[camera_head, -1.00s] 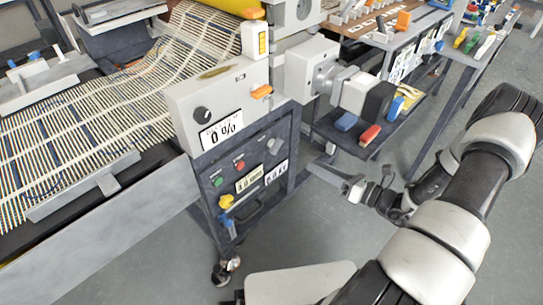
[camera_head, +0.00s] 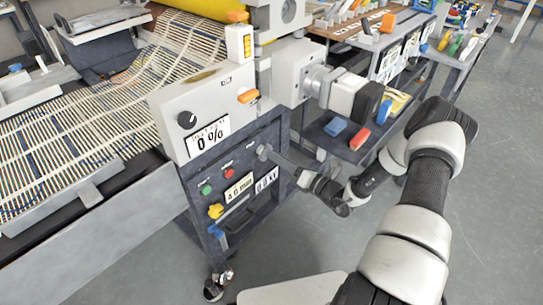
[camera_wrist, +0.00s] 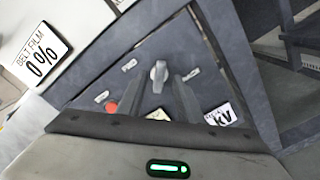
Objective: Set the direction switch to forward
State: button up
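The direction switch is a grey rotary knob (camera_wrist: 158,75) on the dark front panel (camera_wrist: 95,75) of the machine. In the wrist view its handle points roughly up, between two small labels too blurred to read. My gripper (camera_wrist: 161,84) is open, with one dark finger on each side of the knob's line. I cannot tell whether the fingers touch it.
A red button (camera_head: 228,173), a green button (camera_head: 206,189) and a yellow knob (camera_head: 215,211) sit left of the switch. The "0 %" display (camera_head: 209,137) is above. A dark side shelf (camera_head: 340,150) holds blue and red blocks behind my arm. Open floor lies to the right.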

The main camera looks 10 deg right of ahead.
aim_at(265, 153)
jog(key=x, duration=0.3)
jog(key=shift+w+a, duration=0.1)
jog(key=shift+w, duration=0.1)
grip_shut()
jog(key=shift+s+a+r+n+p, duration=0.1)
jog(key=shift+n+p, duration=0.15)
jog(key=shift+n, duration=1.9)
jog(key=shift+s+a+r+n+p, duration=0.1)
jog(key=shift+n+p, duration=0.15)
jog(key=shift+n, duration=1.9)
jog(key=shift+f, duration=0.1)
